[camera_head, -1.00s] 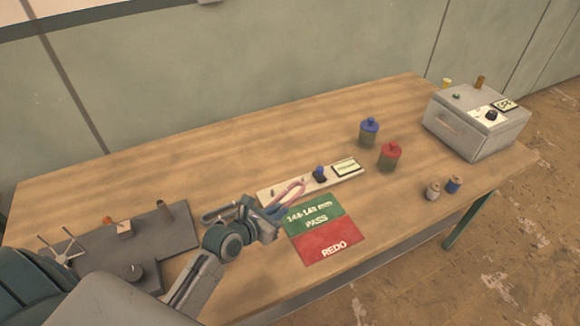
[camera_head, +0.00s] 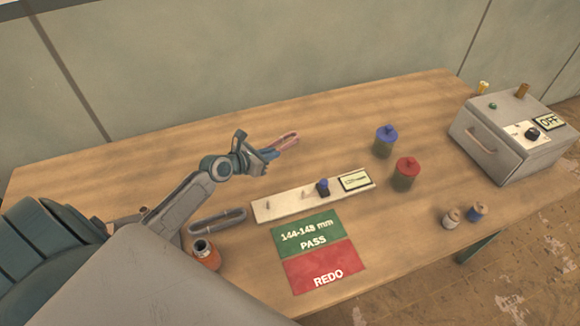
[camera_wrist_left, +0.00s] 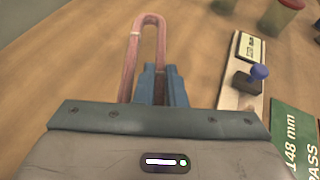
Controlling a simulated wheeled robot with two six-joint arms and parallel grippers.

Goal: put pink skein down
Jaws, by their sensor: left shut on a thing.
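The pink skein (camera_head: 286,140) is a long narrow loop. My left gripper (camera_head: 268,160) is shut on one end of it, above or at the bare wood behind the white gauge strip; I cannot tell whether it touches the table. In the left wrist view the pink skein (camera_wrist_left: 147,38) reaches forward from between the fingers (camera_wrist_left: 157,85), with a pale band near its bend. The green PASS mat (camera_head: 307,233) and the red REDO mat (camera_head: 322,267) lie in front of the gauge strip (camera_head: 285,203). My right gripper is not in view.
A grey skein-like loop (camera_head: 217,221) and an orange bottle (camera_head: 206,254) are by my left arm. A blue-lidded jar (camera_head: 385,141), a red-lidded jar (camera_head: 405,174), two small spools (camera_head: 464,215) and a grey box oven (camera_head: 515,135) stand to the right. Wood behind the strip is clear.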

